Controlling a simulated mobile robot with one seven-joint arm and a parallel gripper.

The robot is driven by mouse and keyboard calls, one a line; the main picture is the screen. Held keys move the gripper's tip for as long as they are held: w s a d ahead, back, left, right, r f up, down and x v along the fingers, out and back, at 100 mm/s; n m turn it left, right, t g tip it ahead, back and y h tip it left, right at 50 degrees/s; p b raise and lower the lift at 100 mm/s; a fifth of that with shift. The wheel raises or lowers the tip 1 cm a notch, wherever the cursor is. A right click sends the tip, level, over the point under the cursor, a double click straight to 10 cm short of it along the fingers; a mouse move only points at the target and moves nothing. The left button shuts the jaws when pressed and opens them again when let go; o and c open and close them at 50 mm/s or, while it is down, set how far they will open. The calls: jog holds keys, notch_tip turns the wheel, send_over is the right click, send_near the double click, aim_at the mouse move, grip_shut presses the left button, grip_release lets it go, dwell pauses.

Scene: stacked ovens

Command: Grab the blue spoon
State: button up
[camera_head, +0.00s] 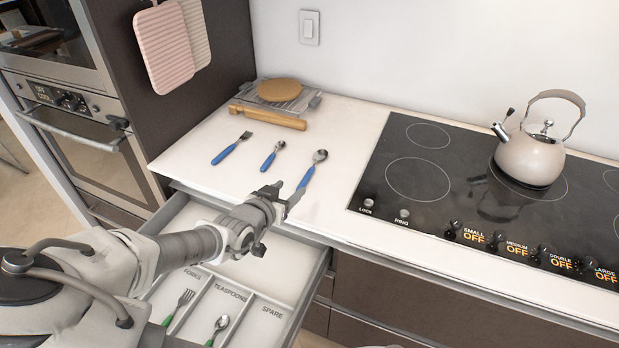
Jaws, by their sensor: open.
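Two blue-handled spoons lie on the white counter: a smaller blue spoon (269,161) in the middle and a larger blue spoon (308,175) to its right. Both have metal bowls pointing toward the wall. A blue-handled fork (228,152) lies to their left. My gripper (288,189) is open and empty, in front of the spoons by the counter's front edge. It shows just below the handle end of the larger spoon; the exact gap between them is hard to tell.
Below my arm, an open drawer (284,272) has labelled compartments holding a green fork (180,306) and a green spoon (217,330). A rolling pin (268,117) and a rack with a round board (279,90) stand behind. A kettle (530,158) sits on the cooktop (452,160) to the right.

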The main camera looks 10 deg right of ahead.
jog(key=b, duration=0.2)
send_near(308, 173)
jog(key=x, duration=0.3)
jog(key=shift+s+d+r, duration=0.1)
jog(key=shift+d+r, duration=0.05)
jog(key=shift+d, duration=0.15)
jog(key=shift+a+b+x, duration=0.1)
jog(key=shift+b+x, duration=0.2)
jog(key=shift+x, duration=1)
jog(key=shift+a+b+x, duration=0.15)
jog(key=shift+b+x, duration=0.15)
jog(key=shift+x, duration=1)
grip_shut()
